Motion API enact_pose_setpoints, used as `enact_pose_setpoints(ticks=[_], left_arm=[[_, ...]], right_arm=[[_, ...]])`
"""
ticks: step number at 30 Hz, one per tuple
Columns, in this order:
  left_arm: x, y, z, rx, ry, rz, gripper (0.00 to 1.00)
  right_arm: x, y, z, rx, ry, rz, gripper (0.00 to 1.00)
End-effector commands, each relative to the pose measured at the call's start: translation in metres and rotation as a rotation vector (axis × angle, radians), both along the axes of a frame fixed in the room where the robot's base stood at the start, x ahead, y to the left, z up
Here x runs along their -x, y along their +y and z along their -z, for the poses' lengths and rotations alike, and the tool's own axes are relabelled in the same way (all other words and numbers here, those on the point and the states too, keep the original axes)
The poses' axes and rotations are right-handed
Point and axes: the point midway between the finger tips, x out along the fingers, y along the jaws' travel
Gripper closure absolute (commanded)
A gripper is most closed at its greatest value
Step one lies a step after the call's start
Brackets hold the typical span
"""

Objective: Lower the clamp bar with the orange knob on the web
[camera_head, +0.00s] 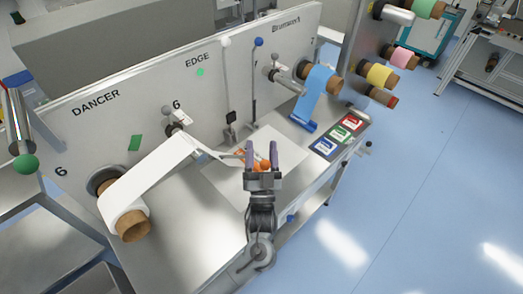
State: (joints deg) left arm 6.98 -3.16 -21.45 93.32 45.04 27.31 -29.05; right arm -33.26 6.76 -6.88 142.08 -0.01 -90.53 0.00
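The white web (160,170) runs from a roll at the lower left up toward the middle of the machine, where it narrows near a light plate. An orange knob (265,165) shows there, between and partly behind the fingers of my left gripper (262,152). Another orange patch shows just left of the fingers. The clamp bar is mostly hidden by the gripper, so I cannot tell whether it is raised or lowered. My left gripper points away from the camera with its two dark fingers apart. I cannot tell whether it touches the knob. My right gripper is not in view.
An upright panel (105,125) stands behind the table. Two upright levers, one with a blue ball (258,43), stand near the gripper. A blue roll (318,82) is at the right, above several coloured cards (337,136).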

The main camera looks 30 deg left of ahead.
Motion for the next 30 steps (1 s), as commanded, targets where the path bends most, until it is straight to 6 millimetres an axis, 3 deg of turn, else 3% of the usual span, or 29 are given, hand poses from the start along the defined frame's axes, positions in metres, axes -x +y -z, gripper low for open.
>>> enact_pose_setpoints(ticks=[11, 30], left_arm=[[0.006, -0.003, 0.006, 0.001, 0.0, 0.001, 0.42], [0.074, -0.037, 0.057, 0.0, -0.003, -0.007, 0.42]], right_arm=[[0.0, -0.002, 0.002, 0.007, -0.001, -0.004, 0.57], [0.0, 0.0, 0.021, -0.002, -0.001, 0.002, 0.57]])
